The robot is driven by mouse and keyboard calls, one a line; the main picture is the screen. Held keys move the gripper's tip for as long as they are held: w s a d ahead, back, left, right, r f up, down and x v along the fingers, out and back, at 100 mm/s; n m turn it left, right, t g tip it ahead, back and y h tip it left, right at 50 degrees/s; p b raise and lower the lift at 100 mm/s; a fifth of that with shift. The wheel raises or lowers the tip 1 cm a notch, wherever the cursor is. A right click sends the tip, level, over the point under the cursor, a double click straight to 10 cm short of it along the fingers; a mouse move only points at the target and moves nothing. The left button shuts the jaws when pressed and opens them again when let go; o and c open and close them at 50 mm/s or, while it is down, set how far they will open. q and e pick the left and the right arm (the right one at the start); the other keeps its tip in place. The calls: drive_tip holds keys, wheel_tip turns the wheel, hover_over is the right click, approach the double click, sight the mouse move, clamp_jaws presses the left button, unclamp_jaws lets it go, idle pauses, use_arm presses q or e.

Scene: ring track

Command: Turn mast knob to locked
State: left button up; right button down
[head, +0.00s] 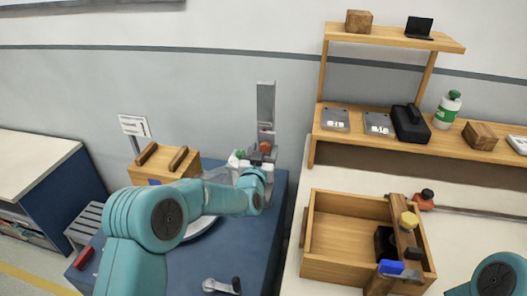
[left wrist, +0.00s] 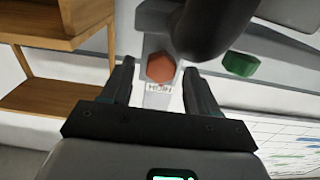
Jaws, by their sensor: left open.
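The grey mast (head: 266,105) stands upright against the wall at the back of the blue cabinet. An orange-red knob (head: 266,147) is low on it, partly hidden by my arm. In the left wrist view an orange six-sided knob (left wrist: 161,67) sits on a grey panel, with a small label that seems to read HIGH. My left gripper (left wrist: 158,76) is open, its fingers on either side of this knob with gaps showing. In the head view the left gripper (head: 257,160) is at the mast's foot. My right gripper is out of view.
A green knob (left wrist: 240,64) and a large dark rounded part (left wrist: 210,25) are close to the fingers. A wooden shelf (head: 365,138) and an open wooden box (head: 345,208) stand to the right. A crank handle (head: 222,286) is on the blue cabinet (head: 262,245).

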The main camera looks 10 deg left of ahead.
use_arm(q)
drive_tip(key=c, duration=1)
drive_tip(key=shift+f+m+b, duration=0.2)
drive_tip(key=shift+m+b, duration=1.1)
drive_tip(key=shift+b, duration=0.1)
drive_tip(key=shift+r+m+b, duration=0.1)
drive_tip(key=shift+m+b, duration=0.5)
drive_tip(key=shift+m, duration=0.4)
drive_tip(key=shift+d+r+m+b, duration=0.1)
drive_tip(key=shift+m+b, duration=0.2)
drive_tip(key=shift+m, duration=0.8)
drive_tip(key=o, duration=1)
drive_tip(key=shift+w, duration=0.1)
